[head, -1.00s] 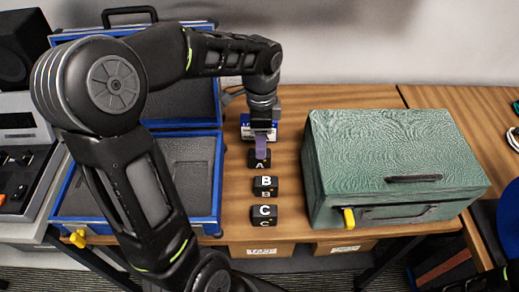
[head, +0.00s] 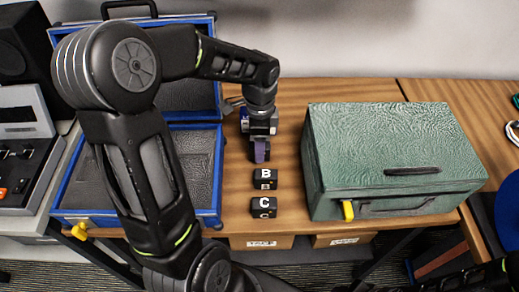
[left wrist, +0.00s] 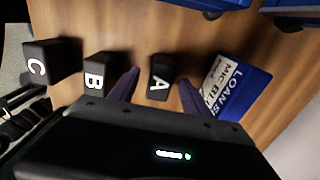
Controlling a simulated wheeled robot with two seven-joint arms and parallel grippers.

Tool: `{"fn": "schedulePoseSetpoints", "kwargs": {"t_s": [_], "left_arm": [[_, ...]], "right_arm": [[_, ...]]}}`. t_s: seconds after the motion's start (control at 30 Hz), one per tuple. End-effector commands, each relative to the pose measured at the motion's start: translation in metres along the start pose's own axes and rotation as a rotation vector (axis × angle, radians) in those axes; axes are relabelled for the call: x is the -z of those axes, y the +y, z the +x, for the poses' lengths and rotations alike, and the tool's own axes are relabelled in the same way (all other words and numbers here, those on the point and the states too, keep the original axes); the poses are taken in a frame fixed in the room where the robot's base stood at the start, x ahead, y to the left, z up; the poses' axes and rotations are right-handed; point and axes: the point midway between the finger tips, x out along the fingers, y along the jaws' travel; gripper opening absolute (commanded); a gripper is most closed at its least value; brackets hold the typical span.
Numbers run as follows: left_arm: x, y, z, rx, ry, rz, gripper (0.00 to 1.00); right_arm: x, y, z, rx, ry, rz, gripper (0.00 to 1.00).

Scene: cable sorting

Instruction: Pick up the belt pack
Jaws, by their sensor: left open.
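Three black belt packs stand in a row on the wooden table. Pack A (left wrist: 160,80) shows in the left wrist view, between the two purple fingers of my left gripper (left wrist: 158,88). Pack B (head: 264,178) and pack C (head: 264,207) stand nearer the front edge, and also show in the left wrist view as B (left wrist: 97,76) and C (left wrist: 48,64). In the head view my left gripper (head: 260,152) hides pack A. The fingers are open, with gaps to pack A visible. My right gripper is not visible.
A blue-edged case (head: 217,186) lies open left of the packs. A green box (head: 390,140) stands to the right. A blue and white loan sign (left wrist: 228,88) stands behind pack A. Bare table (head: 288,120) lies between the packs and the green box.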

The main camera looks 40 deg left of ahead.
Motion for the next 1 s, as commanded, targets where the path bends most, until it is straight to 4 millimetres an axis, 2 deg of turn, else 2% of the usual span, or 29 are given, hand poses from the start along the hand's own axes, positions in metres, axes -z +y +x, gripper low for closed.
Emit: {"fn": "schedulePoseSetpoints", "kwargs": {"t_s": [0.1,0.2,0.8,1.0], "left_arm": [[-0.001,0.001,0.018,-0.005,-0.002,-0.001,0.56],[-0.001,0.0,0.027,-0.002,-0.001,0.0,0.56],[-0.001,0.0,0.028,-0.001,0.0,0.0,0.56],[-0.001,0.0,0.028,-0.001,0.0,0.0,0.42]], "right_arm": [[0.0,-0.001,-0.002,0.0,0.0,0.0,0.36],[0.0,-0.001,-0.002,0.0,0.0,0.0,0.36],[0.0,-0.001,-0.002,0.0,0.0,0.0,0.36],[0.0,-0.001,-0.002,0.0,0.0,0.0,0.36]]}}
